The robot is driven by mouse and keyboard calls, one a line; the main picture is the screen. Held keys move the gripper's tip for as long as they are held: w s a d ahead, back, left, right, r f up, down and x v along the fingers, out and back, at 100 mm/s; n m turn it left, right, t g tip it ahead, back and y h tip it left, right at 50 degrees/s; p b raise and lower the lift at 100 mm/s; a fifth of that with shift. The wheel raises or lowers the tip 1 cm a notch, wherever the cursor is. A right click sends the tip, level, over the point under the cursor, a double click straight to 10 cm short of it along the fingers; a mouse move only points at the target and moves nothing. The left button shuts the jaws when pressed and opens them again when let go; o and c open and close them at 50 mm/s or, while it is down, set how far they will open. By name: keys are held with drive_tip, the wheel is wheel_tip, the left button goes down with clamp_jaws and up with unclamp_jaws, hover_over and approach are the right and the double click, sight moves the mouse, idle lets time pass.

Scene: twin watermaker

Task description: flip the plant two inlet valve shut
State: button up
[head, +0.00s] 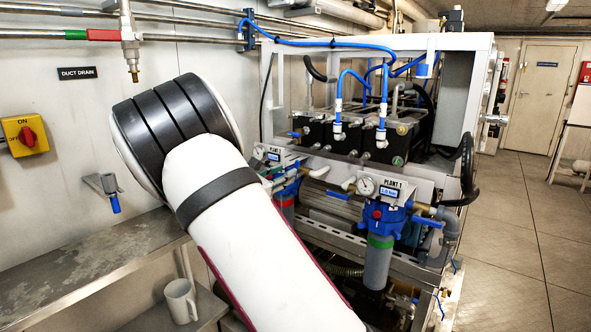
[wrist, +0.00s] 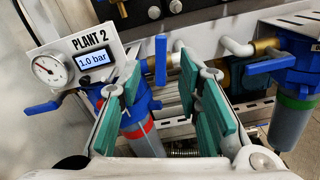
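The plant 2 unit shows in the wrist view, with its label panel (wrist: 90,55) reading 1.0 bar and a blue filter housing with a red ring (wrist: 137,130). One blue lever handle (wrist: 160,60) points upward in the picture, right of the panel. Another blue lever (wrist: 42,108) sticks out to the left below the gauge. No marking shows which lever is the inlet valve. My gripper (wrist: 160,82) is open, its teal-padded fingers apart, with the upright lever seen in the gap; contact cannot be told.
Plant 1 (head: 378,188), with its own blue lever (wrist: 270,65), stands to the right. White pipes and the metal frame lie close around the fingers. A metal shelf (head: 100,262) and a mug (head: 180,300) are at left. Floor (head: 520,225) is clear at right.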

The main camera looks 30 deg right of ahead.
sight(296, 176)
drive_tip(key=x, duration=0.7)
clamp_jaws()
